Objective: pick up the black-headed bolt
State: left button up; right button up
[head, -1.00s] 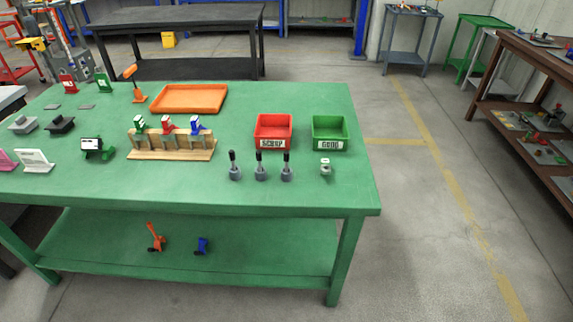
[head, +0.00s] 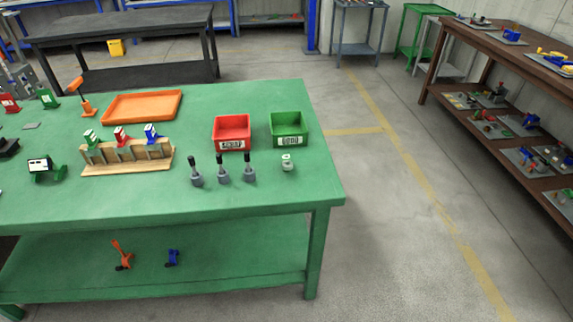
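I cannot clearly make out a black-headed bolt. Three upright grey pieces with dark upper shafts stand in a row near the front of the green table: a left one (head: 196,177), a middle one (head: 222,175) and a right one (head: 249,173). They are too small to tell whether any is the bolt. A small pale grey piece (head: 287,163) stands to their right, in front of the green bin. Neither of my grippers is in view.
The green table (head: 240,205) holds a red SCRAP bin (head: 231,145), a green GOOD bin (head: 289,142), an orange tray (head: 142,93) and a wooden rack (head: 128,168) with coloured clamps. Brown shelves (head: 500,125) stand at right. The floor (head: 390,230) between is clear.

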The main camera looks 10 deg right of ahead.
aim_at(247, 159)
jog(key=i+l+u, duration=0.3)
jog(key=l, duration=0.35)
jog(key=i+l+u, duration=0.15)
jog(key=i+l, duration=0.15)
jog(key=i+l+u, duration=0.15)
jog(key=l, duration=0.35)
